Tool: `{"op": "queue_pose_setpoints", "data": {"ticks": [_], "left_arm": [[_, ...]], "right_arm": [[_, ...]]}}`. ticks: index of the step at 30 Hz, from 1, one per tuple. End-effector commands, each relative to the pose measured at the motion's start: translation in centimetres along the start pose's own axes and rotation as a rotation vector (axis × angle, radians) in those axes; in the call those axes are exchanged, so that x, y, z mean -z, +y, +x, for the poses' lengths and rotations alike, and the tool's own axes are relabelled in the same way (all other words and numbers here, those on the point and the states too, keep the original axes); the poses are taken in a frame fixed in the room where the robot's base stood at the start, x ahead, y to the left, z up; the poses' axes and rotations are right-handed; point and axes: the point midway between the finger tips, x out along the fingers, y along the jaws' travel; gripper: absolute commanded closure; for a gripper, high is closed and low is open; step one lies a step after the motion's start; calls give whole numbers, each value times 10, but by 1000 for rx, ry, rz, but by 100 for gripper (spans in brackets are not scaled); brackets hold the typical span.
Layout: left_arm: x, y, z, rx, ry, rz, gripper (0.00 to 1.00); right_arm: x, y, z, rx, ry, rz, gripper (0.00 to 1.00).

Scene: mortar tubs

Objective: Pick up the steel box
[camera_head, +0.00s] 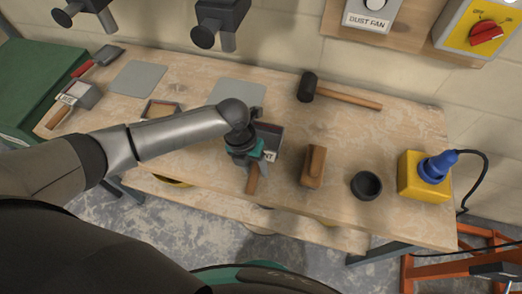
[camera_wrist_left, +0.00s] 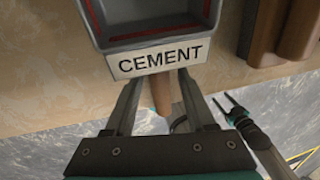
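A grey steel box (camera_head: 268,132) with a wooden handle (camera_head: 252,180) stands on the workbench under my left gripper (camera_head: 248,160). In the left wrist view the box (camera_wrist_left: 155,40) has a white label reading CEMENT and a dark red line inside. My left gripper (camera_wrist_left: 160,90) is open, its fingers on either side of the handle (camera_wrist_left: 161,92), with gaps visible. A second grey box (camera_head: 83,94) with a label and wooden handle lies at the bench's left end. My right gripper (camera_wrist_left: 226,102) shows small in the left wrist view, its fingers apart, away from the box.
On the workbench (camera_head: 215,68) are a wooden block (camera_head: 313,167), a dark bowl (camera_head: 367,185), a mallet (camera_head: 340,93), a yellow box with a blue plug (camera_head: 412,180) and a small wooden frame (camera_head: 161,109). The bench's front edge is close to the handle.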

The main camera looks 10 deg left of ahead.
Motion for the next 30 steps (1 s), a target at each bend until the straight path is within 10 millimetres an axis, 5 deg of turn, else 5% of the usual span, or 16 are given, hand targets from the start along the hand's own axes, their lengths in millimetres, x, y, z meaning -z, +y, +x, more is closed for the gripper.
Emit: {"op": "queue_pose_setpoints", "data": {"ticks": [14, 30], "left_arm": [[0, 0, 0, 0, 0, 0, 100], [0, 0, 0, 0, 0, -1, 100]], "right_arm": [[0, 1, 0, -1, 0, -1, 40], [0, 1, 0, -2, 0, -1, 40]]}}
